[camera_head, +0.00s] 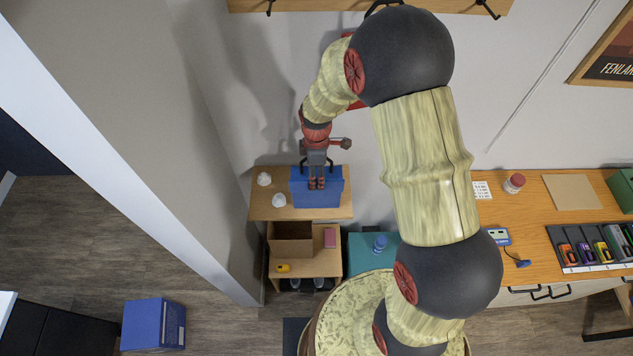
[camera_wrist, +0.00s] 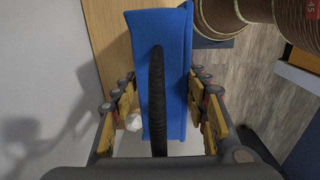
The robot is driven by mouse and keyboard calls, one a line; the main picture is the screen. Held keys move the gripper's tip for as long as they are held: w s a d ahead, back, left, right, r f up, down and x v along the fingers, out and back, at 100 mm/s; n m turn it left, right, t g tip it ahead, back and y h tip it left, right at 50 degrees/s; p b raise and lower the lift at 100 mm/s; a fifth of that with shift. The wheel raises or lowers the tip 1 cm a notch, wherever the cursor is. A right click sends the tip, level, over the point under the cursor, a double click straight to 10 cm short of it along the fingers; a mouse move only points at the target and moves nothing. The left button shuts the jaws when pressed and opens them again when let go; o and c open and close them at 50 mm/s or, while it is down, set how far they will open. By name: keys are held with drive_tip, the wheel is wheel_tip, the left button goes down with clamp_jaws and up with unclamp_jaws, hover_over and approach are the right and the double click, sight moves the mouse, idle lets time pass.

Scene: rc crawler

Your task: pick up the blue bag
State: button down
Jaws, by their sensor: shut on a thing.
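The blue bag (camera_head: 335,190) is at the top of a small wooden shelf unit, in the upper middle of the head view. My gripper (camera_head: 316,185) reaches down onto it from above. In the wrist view the bag (camera_wrist: 177,70) stands between the two fingers of my gripper (camera_wrist: 162,95), with a dark strap-like handle (camera_wrist: 157,100) running along its middle. The gripper is shut on the bag. Whether the bag's underside touches the shelf top is hidden.
The shelf top (camera_head: 270,209) holds two small whitish crumpled things (camera_head: 264,179) left of the bag. An open brown box (camera_head: 290,242) stands on the shelf below. A wooden counter (camera_head: 535,215) with tools is at right. A blue box (camera_head: 153,324) lies on the floor.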

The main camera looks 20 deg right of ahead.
drive_tip(key=shift+r, duration=0.15)
drive_tip(key=shift+w+r, duration=0.1)
drive_tip(key=shift+r, duration=0.05)
drive_tip(key=r, duration=0.3)
drive_tip(key=shift+s, duration=0.2)
drive_tip(key=s+r+b, duration=0.2)
drive_tip(key=s+r, duration=0.7)
drive_tip(key=s, duration=0.4)
drive_tip(key=shift+s+a+r+b, duration=0.25)
drive_tip(key=shift+s+a+b, duration=0.05)
drive_tip(key=shift+s+a, duration=0.1)
drive_tip(key=shift+s, duration=0.1)
